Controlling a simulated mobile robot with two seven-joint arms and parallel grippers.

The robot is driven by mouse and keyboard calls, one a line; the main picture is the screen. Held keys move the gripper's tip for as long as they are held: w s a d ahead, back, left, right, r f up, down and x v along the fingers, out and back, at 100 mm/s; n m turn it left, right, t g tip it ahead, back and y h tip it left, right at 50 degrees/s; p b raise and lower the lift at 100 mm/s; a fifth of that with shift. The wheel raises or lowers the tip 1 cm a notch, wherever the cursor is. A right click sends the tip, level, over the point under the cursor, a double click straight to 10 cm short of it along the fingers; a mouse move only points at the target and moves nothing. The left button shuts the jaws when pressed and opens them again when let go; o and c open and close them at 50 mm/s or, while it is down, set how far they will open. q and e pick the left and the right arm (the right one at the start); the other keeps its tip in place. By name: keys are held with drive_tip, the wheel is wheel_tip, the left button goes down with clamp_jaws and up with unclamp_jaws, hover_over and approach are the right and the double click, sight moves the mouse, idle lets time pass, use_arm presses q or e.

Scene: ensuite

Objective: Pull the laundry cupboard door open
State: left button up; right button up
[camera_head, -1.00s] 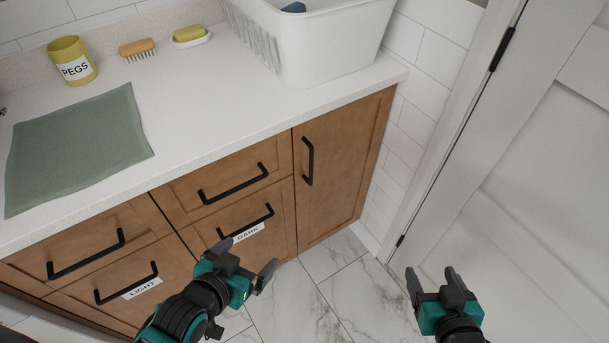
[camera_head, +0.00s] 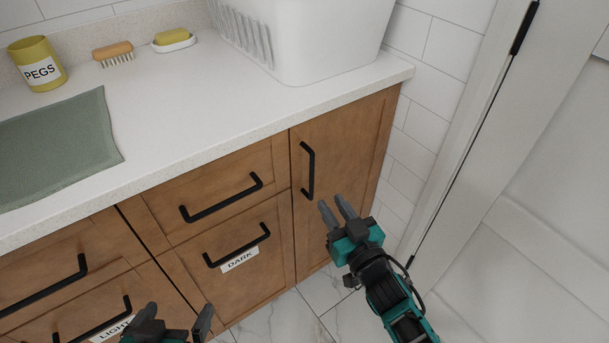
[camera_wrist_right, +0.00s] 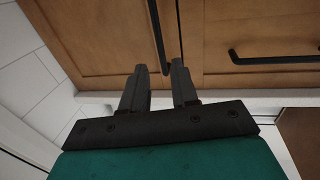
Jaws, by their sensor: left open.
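The cupboard door (camera_head: 350,140) is the narrow brown wooden door at the right end of the vanity, closed. Its black vertical bar handle (camera_head: 309,172) is near its left edge. My right gripper (camera_head: 334,206) is open and empty, its fingertips just below and right of the handle's lower end. In the right wrist view, the handle (camera_wrist_right: 157,35) runs down towards the gap between the fingers of my right gripper (camera_wrist_right: 158,78); contact cannot be told. My left gripper (camera_head: 178,318) is open at the bottom edge, in front of the lower drawers, partly cut off.
Drawers with black bar handles, one labelled DARK (camera_head: 240,260), are left of the door. The white counter (camera_head: 200,120) above holds a white basket (camera_head: 310,45), green cloth (camera_head: 55,145), pegs pot (camera_head: 38,65), brush (camera_head: 113,52) and soap dish (camera_head: 174,42). A white-tiled wall is right.

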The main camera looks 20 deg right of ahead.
sight(313, 176)
drive_tip(key=w, duration=0.3)
drive_tip(key=w+a+b, duration=0.1)
drive_tip(key=w, duration=0.6)
drive_tip(key=shift+w+a+b, duration=0.3)
drive_tip(key=shift+w+b, duration=0.05)
drive_tip(key=shift+b, duration=0.05)
clamp_jaws()
